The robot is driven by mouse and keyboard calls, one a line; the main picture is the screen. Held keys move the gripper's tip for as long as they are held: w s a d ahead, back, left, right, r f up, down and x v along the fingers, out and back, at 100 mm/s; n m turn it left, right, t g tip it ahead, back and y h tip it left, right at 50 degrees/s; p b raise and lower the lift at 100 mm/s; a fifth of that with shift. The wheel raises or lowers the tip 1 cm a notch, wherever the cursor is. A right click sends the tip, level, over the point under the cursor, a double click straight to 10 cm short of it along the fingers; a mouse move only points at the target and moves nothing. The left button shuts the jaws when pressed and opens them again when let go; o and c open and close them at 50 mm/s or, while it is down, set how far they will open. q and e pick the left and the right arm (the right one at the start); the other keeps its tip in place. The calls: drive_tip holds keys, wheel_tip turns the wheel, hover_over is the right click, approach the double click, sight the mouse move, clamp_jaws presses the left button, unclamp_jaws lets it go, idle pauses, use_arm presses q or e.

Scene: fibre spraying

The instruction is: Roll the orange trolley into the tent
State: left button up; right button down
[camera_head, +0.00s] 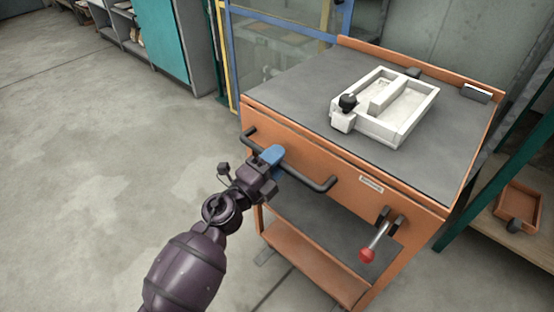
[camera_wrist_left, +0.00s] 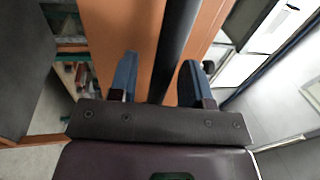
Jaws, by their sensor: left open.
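The orange trolley (camera_head: 335,160) stands in front of me in the head view, with a dark grey top and a lower shelf. A black bar handle (camera_head: 310,179) runs along its near side. My left gripper (camera_head: 270,160) is at this handle. The trolley's orange panel (camera_wrist_left: 139,40) is behind. A lever with a red knob (camera_head: 367,255) hangs on the near side at the right. My right gripper is out of view. I cannot identify the tent for certain.
A white tray (camera_head: 411,129) with compartments and a black knob stands on the trolley top. A blue and yellow frame (camera_head: 231,60) with clear panels is behind. An orange bin (camera_head: 519,203) sits on a shelf at right. The floor (camera_head: 110,150) at left is clear.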

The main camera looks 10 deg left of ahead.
use_arm(q)
drive_tip(key=shift+c, duration=0.3)
clamp_jaws()
drive_tip(key=shift+w+d, duration=0.1)
